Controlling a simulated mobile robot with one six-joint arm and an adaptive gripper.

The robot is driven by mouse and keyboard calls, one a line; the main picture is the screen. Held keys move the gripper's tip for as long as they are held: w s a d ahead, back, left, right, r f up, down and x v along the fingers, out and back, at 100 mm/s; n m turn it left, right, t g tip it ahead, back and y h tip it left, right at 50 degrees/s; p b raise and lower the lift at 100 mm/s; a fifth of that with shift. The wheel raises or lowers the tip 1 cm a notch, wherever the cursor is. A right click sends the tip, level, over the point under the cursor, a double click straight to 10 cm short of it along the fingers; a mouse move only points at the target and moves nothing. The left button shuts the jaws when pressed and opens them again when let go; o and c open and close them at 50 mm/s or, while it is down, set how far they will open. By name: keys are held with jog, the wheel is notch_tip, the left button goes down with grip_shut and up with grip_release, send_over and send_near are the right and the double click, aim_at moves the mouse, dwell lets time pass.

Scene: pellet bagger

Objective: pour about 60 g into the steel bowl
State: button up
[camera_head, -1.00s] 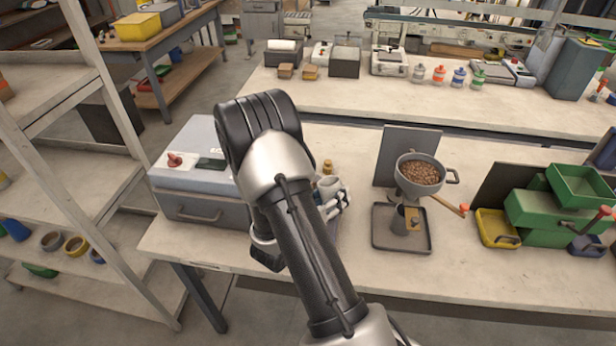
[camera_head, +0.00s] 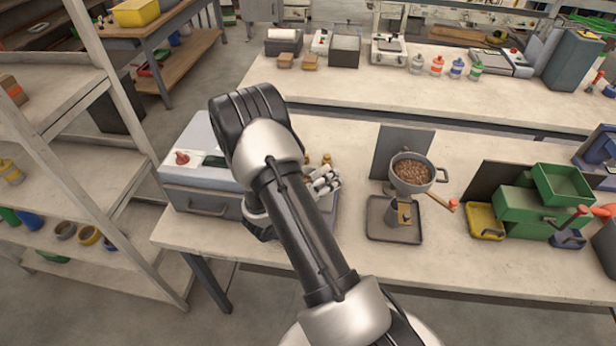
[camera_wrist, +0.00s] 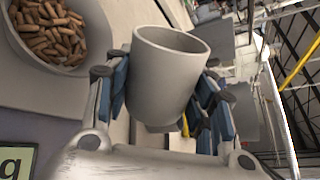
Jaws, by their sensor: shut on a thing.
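My gripper (camera_wrist: 160,85) is shut on a grey cup (camera_wrist: 165,65), with its blue-padded fingers on both sides. The cup's inner wall shows but its bottom is hidden, so I cannot tell what is inside. A pale bowl (camera_wrist: 20,76) holding brown pellets is at the upper left of the wrist view, apart from the cup. In the head view my gripper (camera_head: 322,181) is over the bench beside the grey case; my arm hides the bowl, and the cup is not clear. A pellet-filled hopper (camera_head: 413,189) stands to the right above a dark tray (camera_head: 380,232).
A display (camera_wrist: 15,160) showing "g" sits near the bowl; its digits are out of frame. The grey case (camera_head: 207,203) is left of my gripper. Green bins (camera_head: 520,205) and a yellow tray (camera_head: 485,219) stand right of the hopper. The front bench edge is mostly clear.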

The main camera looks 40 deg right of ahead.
jog(key=shift+f+n+g+p, duration=0.3)
jog(key=shift+f+n+p, duration=0.15)
jog(key=shift+n, duration=0.35)
jog(key=shift+w+r+n+p, duration=0.1)
jog(key=shift+r+n+p, duration=0.45)
jog(key=shift+p, duration=0.3)
jog(key=shift+w+r+n+g+p, duration=0.25)
jog(key=shift+w+n+g+p, duration=0.15)
jog(key=shift+w+n+g, duration=0.3)
jog(key=shift+w, duration=0.25)
jog(key=shift+s, duration=0.1)
jog(key=shift+w+f+n+g, duration=0.25)
jog(key=shift+f+n+g, duration=0.1)
jog(key=shift+n, duration=0.3)
dwell(0.5)
jog(key=shift+r, duration=0.35)
jog(key=shift+n+g, duration=0.25)
jog(key=shift+n, duration=0.35)
jog(key=shift+w+r+p, duration=0.15)
jog(key=shift+r+p, duration=0.9)
jog(key=shift+r, duration=0.1)
jog(key=shift+w+r+p, duration=0.1)
jog(key=shift+r+p, duration=0.9)
jog(key=shift+r, duration=0.15)
jog(key=shift+w+r+n+p, duration=0.2)
jog(key=shift+r+n+p, duration=0.3)
jog(key=shift+r, duration=0.15)
